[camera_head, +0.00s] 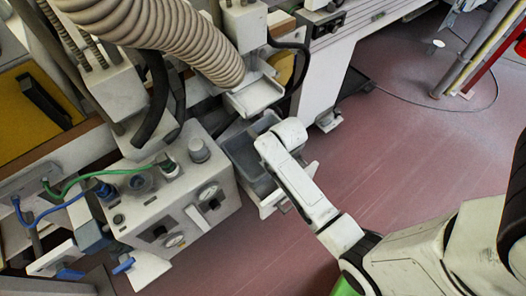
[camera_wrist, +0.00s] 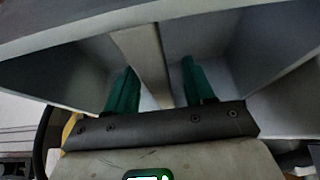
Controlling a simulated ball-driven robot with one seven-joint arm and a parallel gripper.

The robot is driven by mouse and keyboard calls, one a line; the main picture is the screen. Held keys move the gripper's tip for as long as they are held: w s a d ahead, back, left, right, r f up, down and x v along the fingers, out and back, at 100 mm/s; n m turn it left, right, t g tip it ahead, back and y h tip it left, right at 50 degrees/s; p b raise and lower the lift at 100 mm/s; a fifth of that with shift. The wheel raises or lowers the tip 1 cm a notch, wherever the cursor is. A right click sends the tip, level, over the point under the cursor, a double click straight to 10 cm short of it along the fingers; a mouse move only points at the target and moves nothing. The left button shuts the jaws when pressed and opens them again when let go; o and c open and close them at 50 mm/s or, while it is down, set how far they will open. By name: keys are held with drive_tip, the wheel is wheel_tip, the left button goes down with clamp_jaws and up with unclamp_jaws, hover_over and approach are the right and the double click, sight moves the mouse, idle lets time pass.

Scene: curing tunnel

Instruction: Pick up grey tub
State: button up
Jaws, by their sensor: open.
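A grey tub (camera_head: 240,150) sits beside the white control box in the head view, partly hidden by my white arm. My gripper's jaws are hidden behind the arm there. In the wrist view my gripper (camera_wrist: 158,66) shows two green fingers held apart. A beige-grey upright strip (camera_wrist: 146,58) stands between the fingers, with grey walled recesses on both sides. I cannot tell if the fingers touch the strip, or whether these walls belong to the tub.
The white control box (camera_head: 165,195) with gauges, knobs and hoses stands left of the tub. A thick ribbed hose (camera_head: 165,35) hangs above, ending at a white fitting (camera_head: 255,95). The reddish floor (camera_head: 390,150) to the right is mostly clear, with a thin cable.

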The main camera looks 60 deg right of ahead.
drive_tip(key=shift+f, duration=0.2)
idle(0.4)
clamp_jaws()
idle(0.3)
